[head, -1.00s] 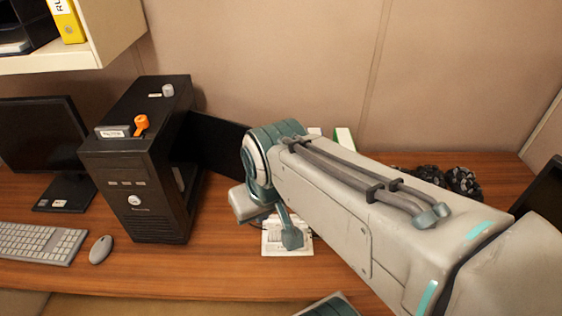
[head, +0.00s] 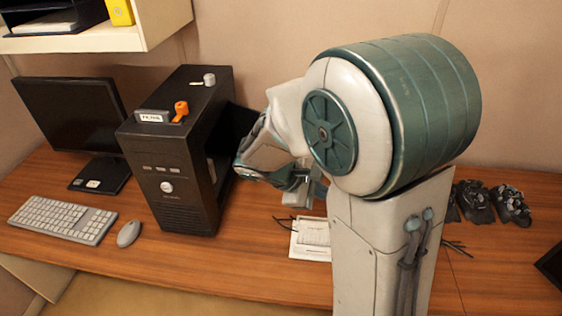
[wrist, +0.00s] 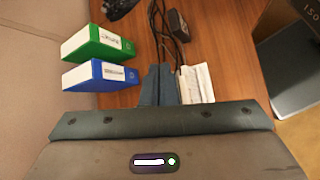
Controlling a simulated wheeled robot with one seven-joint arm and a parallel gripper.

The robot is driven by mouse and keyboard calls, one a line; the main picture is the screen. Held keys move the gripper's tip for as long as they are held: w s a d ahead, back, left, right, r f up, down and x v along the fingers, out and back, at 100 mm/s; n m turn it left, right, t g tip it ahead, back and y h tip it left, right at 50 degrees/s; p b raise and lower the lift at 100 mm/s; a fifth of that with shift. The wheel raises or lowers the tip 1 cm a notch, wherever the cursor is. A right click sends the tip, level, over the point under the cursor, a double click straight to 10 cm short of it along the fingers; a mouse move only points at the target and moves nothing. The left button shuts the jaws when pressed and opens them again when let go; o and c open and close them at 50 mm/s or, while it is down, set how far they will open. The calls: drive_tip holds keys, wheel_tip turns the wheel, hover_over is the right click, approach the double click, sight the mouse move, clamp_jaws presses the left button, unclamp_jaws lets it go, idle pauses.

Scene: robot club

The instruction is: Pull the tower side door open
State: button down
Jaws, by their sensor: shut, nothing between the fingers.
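The black computer tower (head: 165,180) stands upright on the desk in the head view, with an orange knob (head: 181,111) and a grey knob (head: 209,79) on top. Its right side is open and shows a dark interior. The dark side door (head: 240,120) stands swung out behind the tower's right side, mostly hidden by my arm. My gripper (head: 303,196) is right of the tower, above the desk and partly hidden by my arm. In the wrist view its fingers (wrist: 158,85) are shut together and empty; the door is not recognisable there.
A white pad (head: 308,240) lies below my gripper. Green (wrist: 98,45) and blue (wrist: 100,75) boxes and cables (wrist: 165,30) show in the wrist view. Dark parts (head: 490,203) sit right.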

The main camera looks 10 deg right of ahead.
drive_tip(key=w+a+f+n+t+h+b, duration=0.3)
drive_tip(key=w+a+f+n+t, duration=1)
drive_tip(key=w+n, duration=0.25)
drive_tip(key=p+x, duration=0.4)
drive_tip(key=x, duration=0.9)
drive_tip(key=shift+f+g, duration=0.2)
drive_tip(key=shift+g, duration=0.1)
drive_tip(key=shift+w+a+n, duration=0.1)
drive_tip(key=shift+w+n, duration=0.1)
drive_tip(key=shift+n, duration=0.05)
